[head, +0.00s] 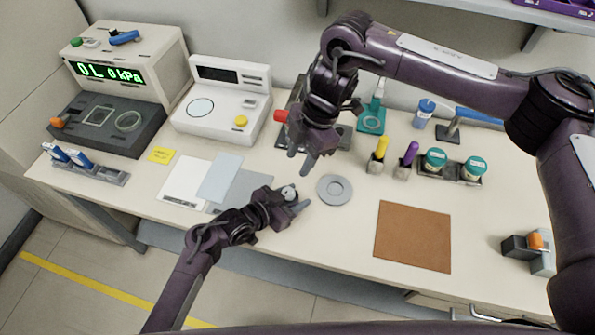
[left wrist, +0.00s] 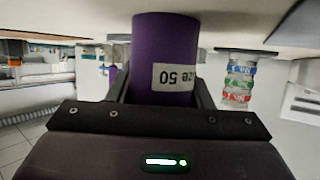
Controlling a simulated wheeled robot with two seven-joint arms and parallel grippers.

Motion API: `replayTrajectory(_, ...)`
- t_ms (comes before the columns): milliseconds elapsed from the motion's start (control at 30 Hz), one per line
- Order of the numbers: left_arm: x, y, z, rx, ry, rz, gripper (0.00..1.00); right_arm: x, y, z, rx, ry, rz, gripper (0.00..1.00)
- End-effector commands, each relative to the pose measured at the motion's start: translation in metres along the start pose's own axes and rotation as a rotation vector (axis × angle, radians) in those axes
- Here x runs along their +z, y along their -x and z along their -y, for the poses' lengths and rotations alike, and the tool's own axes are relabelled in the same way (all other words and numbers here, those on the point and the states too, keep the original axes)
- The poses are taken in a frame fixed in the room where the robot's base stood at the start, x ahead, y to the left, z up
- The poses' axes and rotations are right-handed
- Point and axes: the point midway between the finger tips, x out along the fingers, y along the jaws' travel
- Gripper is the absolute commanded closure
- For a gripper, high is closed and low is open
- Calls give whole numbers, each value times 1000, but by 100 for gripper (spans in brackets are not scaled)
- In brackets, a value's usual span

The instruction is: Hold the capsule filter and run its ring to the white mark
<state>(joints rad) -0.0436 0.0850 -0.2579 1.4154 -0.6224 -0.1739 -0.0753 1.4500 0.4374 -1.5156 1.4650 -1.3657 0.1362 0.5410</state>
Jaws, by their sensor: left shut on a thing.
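My left gripper (head: 294,203) is shut on a small upright piece with a pale top (head: 289,190), just above the table's front part. In the left wrist view, a purple cylinder (left wrist: 165,55) with a white label (left wrist: 180,77) reading upside down sits between the fingers; I take it to be the capsule filter. My right gripper (head: 299,162) hangs above and behind it, fingers pointing down, apart and empty. I cannot make out a separate ring or a white mark on the filter.
A grey round disc (head: 335,190) lies right of my left gripper, and a brown mat (head: 413,236) further right. White and grey sheets (head: 190,181) lie to the left. Purple and yellow handled tools, teal-lidded jars (head: 435,159) and a white instrument (head: 220,99) stand behind.

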Motion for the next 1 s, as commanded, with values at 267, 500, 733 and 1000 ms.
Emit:
replayTrajectory(267, 0, 0, 0, 0, 0, 0, 99, -29, -4, -7, -100, 463, 234, 60)
replayTrajectory(500, 0, 0, 0, 0, 0, 0, 99, -24, -16, -7, -134, 562, 294, 60)
replayTrajectory(733, 0, 0, 0, 1, 0, 0, 99, -11, -58, -4, -135, 559, 291, 60)
replayTrajectory(1000, 0, 0, 0, 0, 0, 0, 99, 3, -102, -3, -132, 558, 291, 60)
